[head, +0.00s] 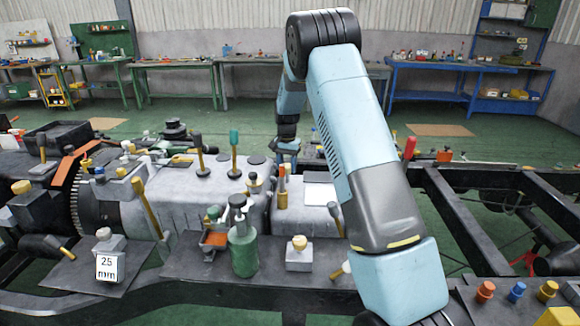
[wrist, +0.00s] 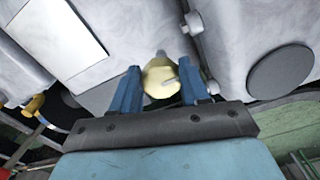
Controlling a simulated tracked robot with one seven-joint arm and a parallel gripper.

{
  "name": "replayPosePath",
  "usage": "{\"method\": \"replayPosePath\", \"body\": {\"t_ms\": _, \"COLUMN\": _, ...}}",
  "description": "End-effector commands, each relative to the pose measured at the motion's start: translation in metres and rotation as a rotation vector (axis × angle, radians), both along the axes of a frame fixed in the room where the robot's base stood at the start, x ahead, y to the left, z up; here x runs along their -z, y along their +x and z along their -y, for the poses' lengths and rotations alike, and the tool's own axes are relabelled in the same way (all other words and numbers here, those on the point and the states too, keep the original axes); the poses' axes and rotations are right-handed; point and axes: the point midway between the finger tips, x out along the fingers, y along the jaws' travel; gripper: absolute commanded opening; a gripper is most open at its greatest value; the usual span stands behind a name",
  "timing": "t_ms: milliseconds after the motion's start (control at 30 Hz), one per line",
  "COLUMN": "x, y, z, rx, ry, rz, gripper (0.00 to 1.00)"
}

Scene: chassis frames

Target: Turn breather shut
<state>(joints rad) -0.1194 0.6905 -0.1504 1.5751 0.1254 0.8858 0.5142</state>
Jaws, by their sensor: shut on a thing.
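In the wrist view, a pale brass round knob (wrist: 160,77), which I take to be the breather, sits between the two blue fingers of my gripper (wrist: 160,84). The fingers stand on either side of it and my gripper is shut on it. A small grey stub (wrist: 161,53) shows just beyond the knob. The knob is beside a light grey casing (wrist: 110,85). In the head view my wrist reaches down behind the gearbox casing (head: 305,222), and the fingers and knob cannot be made out there. How far the knob is turned cannot be told.
Several upright levers, including a green-topped one (head: 234,150) and an orange-topped one (head: 282,185), rise from the casings near my arm. A green bottle (head: 243,250) stands in front. Dark frame rails (head: 465,235) run at the right. Benches (head: 175,85) line the far wall.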

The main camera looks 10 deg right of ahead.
Motion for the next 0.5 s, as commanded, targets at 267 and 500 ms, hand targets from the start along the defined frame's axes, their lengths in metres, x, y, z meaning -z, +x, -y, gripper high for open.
{"method": "replayPosePath", "body": {"t_ms": 267, "x": -0.0021, "y": 0.0019, "z": 0.0035, "rx": 0.003, "ry": -0.003, "rz": 0.006, "gripper": 0.57}}
{"method": "replayPosePath", "body": {"t_ms": 500, "x": -0.001, "y": 0.0008, "z": 0.0024, "rx": 0.001, "ry": -0.002, "rz": 0.002, "gripper": 0.71}}
